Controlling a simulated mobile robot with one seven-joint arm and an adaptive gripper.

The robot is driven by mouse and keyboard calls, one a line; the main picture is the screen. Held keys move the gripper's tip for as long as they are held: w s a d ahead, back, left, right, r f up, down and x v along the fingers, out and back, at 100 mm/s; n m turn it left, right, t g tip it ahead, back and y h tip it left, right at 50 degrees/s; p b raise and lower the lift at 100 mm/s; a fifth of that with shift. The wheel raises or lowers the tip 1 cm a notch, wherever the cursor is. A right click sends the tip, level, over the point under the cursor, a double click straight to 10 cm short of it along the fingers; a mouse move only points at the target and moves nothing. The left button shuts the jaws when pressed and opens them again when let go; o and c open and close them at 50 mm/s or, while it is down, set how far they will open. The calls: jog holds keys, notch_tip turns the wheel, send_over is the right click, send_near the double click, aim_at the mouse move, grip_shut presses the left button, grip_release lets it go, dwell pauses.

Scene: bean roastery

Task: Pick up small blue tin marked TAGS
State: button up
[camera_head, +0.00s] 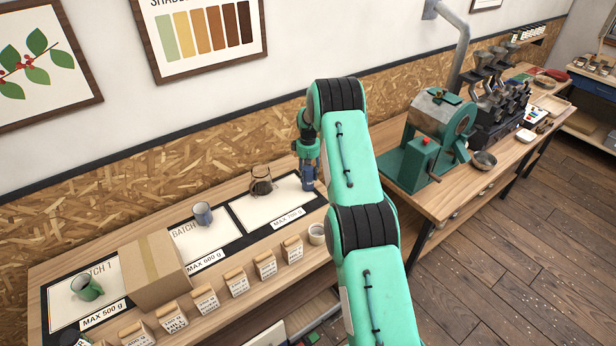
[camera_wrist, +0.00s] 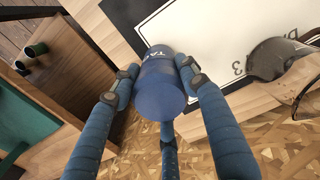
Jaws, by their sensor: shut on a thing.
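In the head view the blue tin (camera_head: 308,178) shows at my gripper (camera_head: 307,165), at the back right end of the wooden bench, by the right-hand white mat. I cannot tell whether the tin touches the bench.
A glass carafe (camera_head: 261,182) with dark contents stands left of my gripper. A grey-blue mug (camera_head: 203,214), a cardboard box (camera_head: 152,272) and a green mug (camera_head: 87,287) stand farther left. Several small bags line the front edge. A green machine (camera_head: 432,140) stands on the right-hand bench.

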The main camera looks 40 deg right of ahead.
jog(key=shift+w+r, duration=0.1)
jog(key=shift+r, duration=1.35)
jog(key=s+a, duration=0.3)
jog(key=s, duration=0.4)
jog(key=s+a+r+b, duration=0.1)
jog(key=s+a, duration=0.3)
jog(key=s, duration=0.3)
jog(key=shift+s+r, duration=0.2)
jog(key=shift+s, duration=0.05)
